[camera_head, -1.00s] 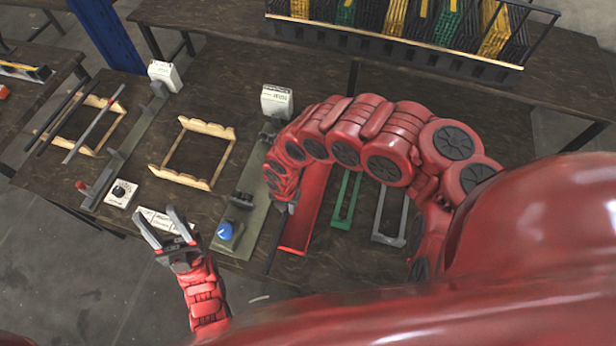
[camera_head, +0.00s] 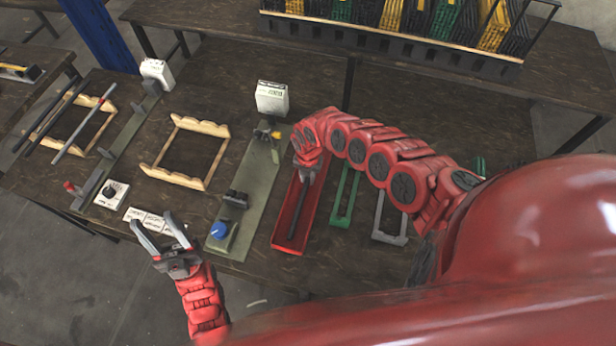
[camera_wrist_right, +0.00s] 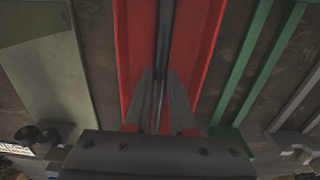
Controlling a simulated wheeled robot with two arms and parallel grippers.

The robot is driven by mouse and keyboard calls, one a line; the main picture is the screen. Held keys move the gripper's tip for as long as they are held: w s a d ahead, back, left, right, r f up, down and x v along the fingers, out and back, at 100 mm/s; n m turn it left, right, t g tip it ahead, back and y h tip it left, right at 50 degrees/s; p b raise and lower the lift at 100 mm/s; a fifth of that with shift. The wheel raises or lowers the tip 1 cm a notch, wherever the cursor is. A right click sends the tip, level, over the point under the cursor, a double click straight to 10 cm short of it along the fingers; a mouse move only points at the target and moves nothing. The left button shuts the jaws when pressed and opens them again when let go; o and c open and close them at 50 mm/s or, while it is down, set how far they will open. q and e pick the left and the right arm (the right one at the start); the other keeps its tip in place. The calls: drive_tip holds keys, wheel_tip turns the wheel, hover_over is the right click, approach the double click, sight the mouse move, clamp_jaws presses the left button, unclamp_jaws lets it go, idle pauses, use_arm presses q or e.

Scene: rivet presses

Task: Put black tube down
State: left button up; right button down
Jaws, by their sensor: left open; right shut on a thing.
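The black tube (camera_head: 301,206) is in my right gripper (camera_head: 309,171), which is shut on it. The tube points along the red tray (camera_head: 282,236) and is over or inside it; I cannot tell if it touches the bottom. In the right wrist view the tube (camera_wrist_right: 166,40) runs up from between the fingers (camera_wrist_right: 159,100), in line with the red tray (camera_wrist_right: 205,45). My left gripper (camera_head: 165,238) is open and empty at the front edge of the table.
A green tray (camera_head: 343,199) and a grey tray (camera_head: 389,232) lie right of the red tray. A press with a blue knob (camera_head: 219,230) stands left of it. Wooden frames (camera_head: 187,152) lie further left. A rack (camera_head: 400,45) stands at the back.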

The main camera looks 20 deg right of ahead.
drive_tip(key=shift+d+f, duration=0.1)
drive_tip(key=shift+f, duration=0.1)
drive_tip(key=shift+f, duration=0.15)
drive_tip(key=c, duration=0.8)
unclamp_jaws()
drive_tip(key=shift+o, duration=0.2)
